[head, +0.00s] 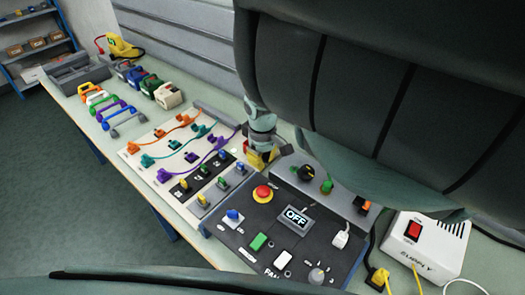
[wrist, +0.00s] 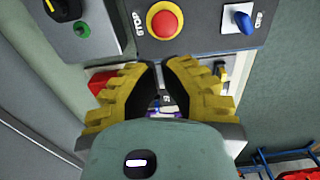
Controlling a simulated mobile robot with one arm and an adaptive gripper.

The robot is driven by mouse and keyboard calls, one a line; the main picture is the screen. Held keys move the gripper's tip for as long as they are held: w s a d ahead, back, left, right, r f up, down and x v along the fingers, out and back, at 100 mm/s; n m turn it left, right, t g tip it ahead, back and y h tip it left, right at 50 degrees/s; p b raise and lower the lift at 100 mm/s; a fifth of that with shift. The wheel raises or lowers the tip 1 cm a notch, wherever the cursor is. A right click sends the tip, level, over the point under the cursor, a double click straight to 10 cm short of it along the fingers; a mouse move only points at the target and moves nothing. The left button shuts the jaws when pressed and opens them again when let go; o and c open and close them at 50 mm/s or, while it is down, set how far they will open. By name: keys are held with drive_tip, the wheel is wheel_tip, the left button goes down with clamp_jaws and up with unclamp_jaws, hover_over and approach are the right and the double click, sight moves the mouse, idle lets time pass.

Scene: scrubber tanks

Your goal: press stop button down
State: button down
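The red stop button (head: 262,193) sits in a yellow ring on the dark control panel (head: 245,222). It also shows at the top of the wrist view (wrist: 165,19), with a STOP label beside it. My gripper (head: 262,161) is above the bench, just behind the button in the head view. In the wrist view its yellow fingers (wrist: 160,66) come together, with only a narrow gap at the tips and nothing held. The fingertips point toward the button and appear apart from it.
A blue switch (head: 233,216), an OFF display (head: 295,217), a green button (head: 258,242) and a white plug (head: 340,235) crowd the panel. A black knob (head: 306,173) stands behind. A white box (head: 425,245) with a red switch is at right. Cable boards (head: 165,150) lie left.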

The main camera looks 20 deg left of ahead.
wheel_tip(320, 180, up, 3)
drive_tip(key=shift+f+p, duration=0.2)
drive_tip(key=shift+p, duration=0.3)
